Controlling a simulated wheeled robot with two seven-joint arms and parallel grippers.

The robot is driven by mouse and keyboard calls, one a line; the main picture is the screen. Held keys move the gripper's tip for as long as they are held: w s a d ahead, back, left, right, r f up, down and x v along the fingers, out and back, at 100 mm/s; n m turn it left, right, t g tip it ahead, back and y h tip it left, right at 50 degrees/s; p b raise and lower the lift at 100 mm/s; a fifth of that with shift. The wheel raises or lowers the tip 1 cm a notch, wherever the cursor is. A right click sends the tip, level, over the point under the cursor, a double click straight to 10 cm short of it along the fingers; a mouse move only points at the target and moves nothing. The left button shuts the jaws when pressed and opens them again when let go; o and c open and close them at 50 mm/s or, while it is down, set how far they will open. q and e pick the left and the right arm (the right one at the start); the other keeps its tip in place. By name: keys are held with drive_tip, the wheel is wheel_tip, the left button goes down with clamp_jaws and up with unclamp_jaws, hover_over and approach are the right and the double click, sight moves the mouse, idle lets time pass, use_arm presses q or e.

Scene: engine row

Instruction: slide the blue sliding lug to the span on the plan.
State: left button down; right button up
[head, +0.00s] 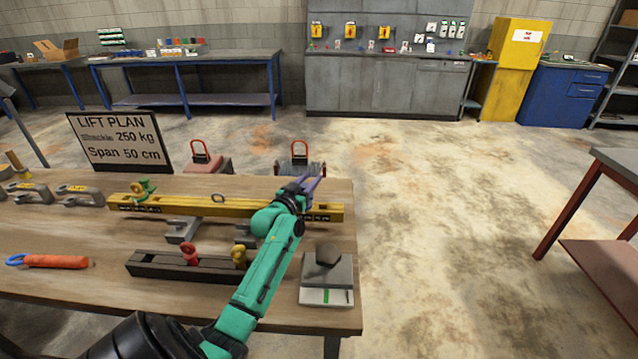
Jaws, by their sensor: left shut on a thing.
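The yellow beam (240,206) with dark scale marks lies across the wooden table. The blue sliding lug (314,186) is near its right end, partly hidden by my left gripper (303,189), which is shut on it. A green lug (143,189) sits on the beam near its left end. The lift plan board (118,141) stands at the table's back and reads "Shackle 250 kg" and "Span 50 cm". The scale numbers are too small to read. My green left arm crosses the beam's front side. My right gripper is out of view.
In front are a dark rack (160,266) with red and yellow pieces, an orange tool (57,261) and a grey block (327,268).

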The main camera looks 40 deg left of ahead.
use_arm(q)
drive_tip(key=shift+w+d+f, duration=0.1)
drive_tip(key=shift+d, duration=0.05)
drive_tip(key=c, duration=0.5)
unclamp_jaws()
drive_tip(key=shift+c, duration=0.2)
wheel_tip(320, 180, up, 20)
drive_tip(key=b, duration=0.1)
